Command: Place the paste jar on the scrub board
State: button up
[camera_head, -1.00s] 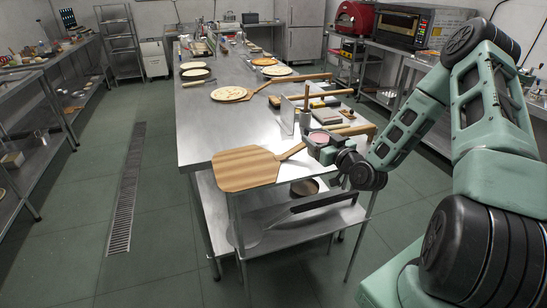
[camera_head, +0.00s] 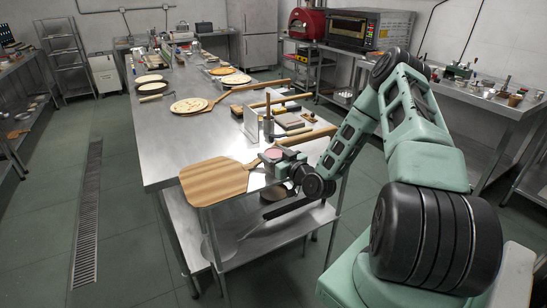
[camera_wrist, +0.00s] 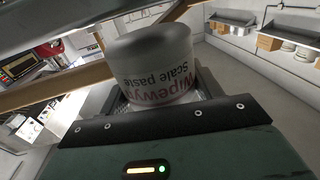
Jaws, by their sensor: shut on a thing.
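The paste jar (camera_wrist: 152,72) is a whitish jar with a grey end and a label reading "Scale paste", upside down in the wrist view. My gripper (camera_head: 281,159) is shut on it, beside the near right corner of the steel table. In the head view the jar's round pinkish top (camera_head: 272,153) shows between the jaws. I cannot tell for certain which thing is the scrub board. Small items stand on the right-hand bench (camera_head: 500,104), too small to make out.
The steel table (camera_head: 170,135) holds a wooden peel (camera_head: 215,181) overhanging its near edge, a flatbread (camera_head: 189,105), a grey block (camera_head: 289,121) and long wooden handles. A lower shelf (camera_head: 240,238) carries a long-handled tool. Open floor (camera_head: 125,190) lies left.

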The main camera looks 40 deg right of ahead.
jog(key=shift+f, duration=0.75)
jog(key=shift+f, duration=0.15)
jog(key=o, duration=1.2)
jog(key=shift+o, duration=0.2)
